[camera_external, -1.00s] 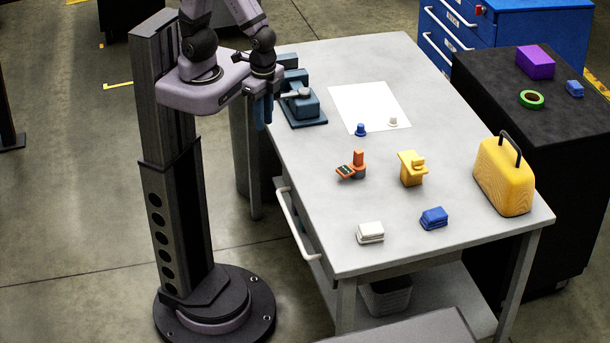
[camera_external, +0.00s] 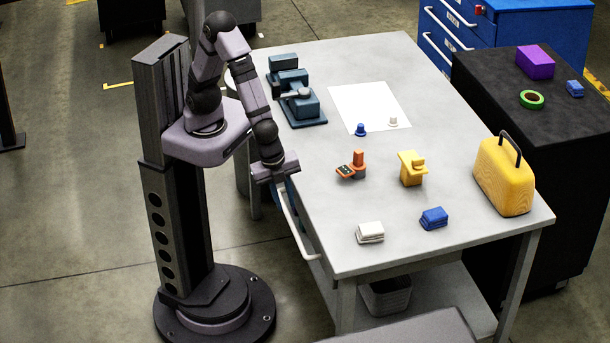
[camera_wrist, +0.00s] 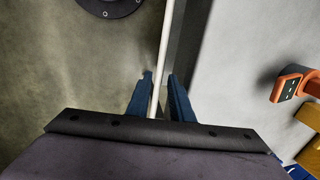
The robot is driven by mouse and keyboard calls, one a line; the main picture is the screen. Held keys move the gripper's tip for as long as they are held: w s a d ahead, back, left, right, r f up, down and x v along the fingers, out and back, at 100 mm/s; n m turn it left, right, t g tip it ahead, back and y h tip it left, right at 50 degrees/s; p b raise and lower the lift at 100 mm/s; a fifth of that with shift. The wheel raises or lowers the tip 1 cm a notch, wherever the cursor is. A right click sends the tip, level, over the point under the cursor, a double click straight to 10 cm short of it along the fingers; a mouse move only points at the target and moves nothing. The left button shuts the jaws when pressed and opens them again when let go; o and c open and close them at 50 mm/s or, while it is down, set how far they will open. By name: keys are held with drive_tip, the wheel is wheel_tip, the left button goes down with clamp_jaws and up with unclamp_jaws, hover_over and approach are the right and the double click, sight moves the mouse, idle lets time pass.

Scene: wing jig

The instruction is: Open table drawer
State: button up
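The table (camera_external: 290,63) has a drawer on its left side with a long white bar handle (camera_external: 298,228). The drawer front is mostly hidden below the tabletop edge, and no gap shows. My gripper (camera_external: 287,190) is at the far end of the handle, beside the table edge, with its fingers pointing down and largely hidden there. In the wrist view, the two blue fingers (camera_wrist: 159,77) are apart, one on each side of the white handle (camera_wrist: 164,48). The handle runs between them; I see no clear grip on it.
On the tabletop stand a dark vise (camera_external: 302,105), an orange tool (camera_external: 355,165), a yellow part (camera_external: 411,168), a white block (camera_external: 370,232), a blue block (camera_external: 434,218) and a yellow case (camera_external: 503,177).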

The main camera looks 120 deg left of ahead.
sight(291, 223)
drive_tip(key=shift+w+a+f+b, duration=0.15)
drive_tip(key=shift+w+f+b, duration=0.1)
drive_tip(key=shift+f, duration=0.9)
drive_tip(key=shift+w+a+f+b, duration=0.1)
drive_tip(key=shift+a+f+b, duration=0.15)
drive_tip(key=shift+f, duration=0.95)
drive_tip(key=shift+w+a+f+b, duration=0.1)
drive_tip(key=shift+w+f+b, duration=0.15)
drive_tip(key=shift+f, duration=0.9)
clamp_jaws()
